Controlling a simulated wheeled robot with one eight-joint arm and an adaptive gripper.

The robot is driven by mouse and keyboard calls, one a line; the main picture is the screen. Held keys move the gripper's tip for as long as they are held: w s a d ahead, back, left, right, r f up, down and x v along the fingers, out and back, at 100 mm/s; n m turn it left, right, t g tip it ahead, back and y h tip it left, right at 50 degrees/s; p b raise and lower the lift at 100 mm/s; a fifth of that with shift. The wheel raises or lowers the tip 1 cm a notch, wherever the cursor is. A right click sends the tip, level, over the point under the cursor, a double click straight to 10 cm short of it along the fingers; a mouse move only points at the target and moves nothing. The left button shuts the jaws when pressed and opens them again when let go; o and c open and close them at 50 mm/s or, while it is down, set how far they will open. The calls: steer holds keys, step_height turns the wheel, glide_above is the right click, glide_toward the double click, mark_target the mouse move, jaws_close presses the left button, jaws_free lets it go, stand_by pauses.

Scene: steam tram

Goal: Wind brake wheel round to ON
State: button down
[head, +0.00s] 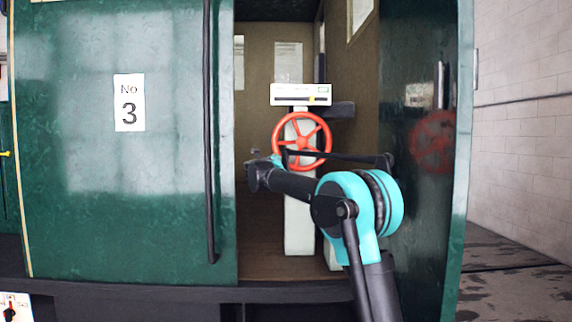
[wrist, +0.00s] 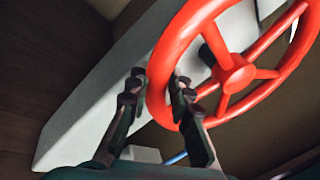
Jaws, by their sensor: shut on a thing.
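The red brake wheel (head: 323,132) is mounted on a pale post (head: 299,225) inside the open doorway of the tram. In the wrist view, the wheel's hub (wrist: 233,73) and spokes show at the right. My gripper (wrist: 158,80) has one finger on each side of the rim and is shut on it. In the head view, my gripper (head: 277,159) is at the wheel's lower left, partly hidden by my arm.
A green side panel (head: 60,215) with a "No 3" sign (head: 129,102) and a dark vertical handrail (head: 209,130) stand left of the doorway. A glossy green door panel (head: 425,200) on the right reflects the wheel. My arm reaches in between them.

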steer(key=shift+a+r, duration=0.25)
stand_by(0.3)
steer(key=c, duration=1.3)
jaws_free()
steer(key=shift+c, duration=0.2)
steer(key=r+v, duration=0.1)
steer(key=v, duration=1.1)
steer(key=shift+f, duration=0.4)
steer(key=shift+c, duration=0.4)
